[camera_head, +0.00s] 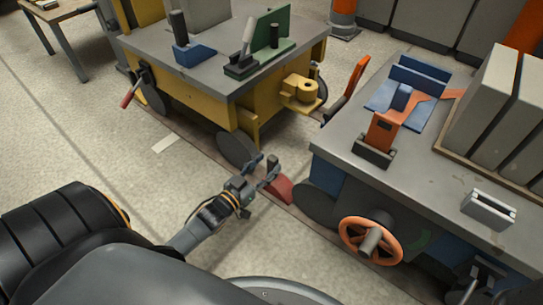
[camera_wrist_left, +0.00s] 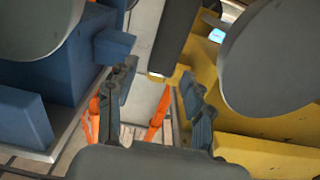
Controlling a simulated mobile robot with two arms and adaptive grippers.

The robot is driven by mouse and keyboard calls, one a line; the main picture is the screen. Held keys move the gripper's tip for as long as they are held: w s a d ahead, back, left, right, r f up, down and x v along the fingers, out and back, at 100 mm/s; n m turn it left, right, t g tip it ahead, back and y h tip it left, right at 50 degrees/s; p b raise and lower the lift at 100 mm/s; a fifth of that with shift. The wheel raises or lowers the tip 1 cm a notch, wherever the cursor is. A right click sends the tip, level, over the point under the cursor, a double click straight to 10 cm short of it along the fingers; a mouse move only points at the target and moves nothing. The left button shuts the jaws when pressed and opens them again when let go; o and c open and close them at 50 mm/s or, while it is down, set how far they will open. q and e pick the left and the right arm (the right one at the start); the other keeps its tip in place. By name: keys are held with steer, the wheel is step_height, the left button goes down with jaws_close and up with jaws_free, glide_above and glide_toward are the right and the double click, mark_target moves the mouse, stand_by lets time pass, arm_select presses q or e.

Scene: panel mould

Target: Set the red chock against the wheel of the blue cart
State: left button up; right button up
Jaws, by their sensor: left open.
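The red chock (camera_head: 281,191) lies on the floor between the two carts, close to the wheel (camera_head: 313,202) of the blue cart (camera_head: 352,180). I cannot tell whether it touches the wheel. My left gripper (camera_head: 264,166) is open just left of the chock and partly covers it. In the left wrist view the open fingers (camera_wrist_left: 158,88) have no clear object between them. The blue cart's wheel (camera_wrist_left: 40,25) shows at upper left there. I cannot make out the chock in that view. A dark jointed part at the head view's lower right may be my right gripper; its jaws are unclear.
The yellow cart (camera_head: 200,95) stands behind, with its wheel (camera_head: 237,149) close to my left gripper; this wheel also shows in the left wrist view (camera_wrist_left: 275,60). An orange handwheel (camera_head: 350,238) sticks out from the blue cart.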

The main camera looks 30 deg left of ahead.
arm_select(q)
steer(key=s+p, duration=0.3)
steer(key=s, duration=0.6)
steer(key=shift+a+p, duration=0.3)
steer(key=shift+a, duration=0.05)
steer(key=shift+w, duration=0.1)
